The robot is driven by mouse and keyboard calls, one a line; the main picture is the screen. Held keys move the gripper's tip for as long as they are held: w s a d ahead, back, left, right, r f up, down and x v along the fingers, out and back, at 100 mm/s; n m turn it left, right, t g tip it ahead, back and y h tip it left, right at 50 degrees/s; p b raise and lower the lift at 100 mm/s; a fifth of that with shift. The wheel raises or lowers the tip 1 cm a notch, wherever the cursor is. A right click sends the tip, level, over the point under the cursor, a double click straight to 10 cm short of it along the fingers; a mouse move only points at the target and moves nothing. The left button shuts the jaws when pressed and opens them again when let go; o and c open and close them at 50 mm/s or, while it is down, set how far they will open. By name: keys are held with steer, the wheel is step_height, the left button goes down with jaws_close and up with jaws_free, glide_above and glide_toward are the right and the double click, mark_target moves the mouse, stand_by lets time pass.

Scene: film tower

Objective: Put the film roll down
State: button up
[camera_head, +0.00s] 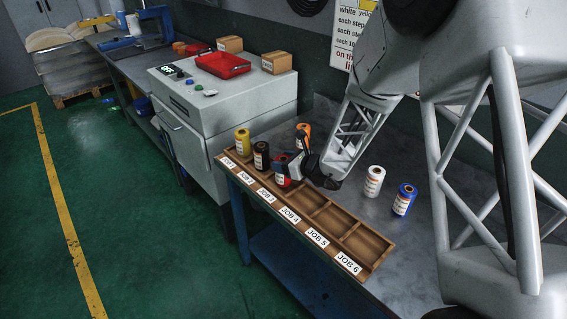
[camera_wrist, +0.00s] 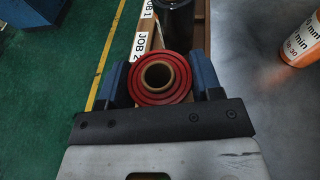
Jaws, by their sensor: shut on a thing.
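My gripper (camera_head: 293,168) is shut on a red film roll (camera_head: 283,182). In the wrist view the red roll (camera_wrist: 185,72) is upright between the blue fingers, its round core facing the camera. In the head view it is at the JOB 3 compartment of the brown wooden tray (camera_head: 378,246), right of the black roll. Whether its base touches the tray floor is hidden. A yellow roll (camera_head: 243,142) stands at JOB 1 and a black roll (camera_head: 261,156) at JOB 2. The compartments at JOB 4, JOB 5 and JOB 6 look empty.
An orange roll (camera_head: 303,136) stands on the grey bench behind the tray, close to my gripper. A white roll (camera_head: 374,182) and a blue roll (camera_head: 404,199) stand on the bench to the right. A grey machine (camera_head: 238,100) is beyond the tray's left end.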

steer(key=shift+f, duration=0.35)
steer(key=o, duration=1)
steer(key=shift+r, duration=0.15)
steer(key=shift+v, duration=6)
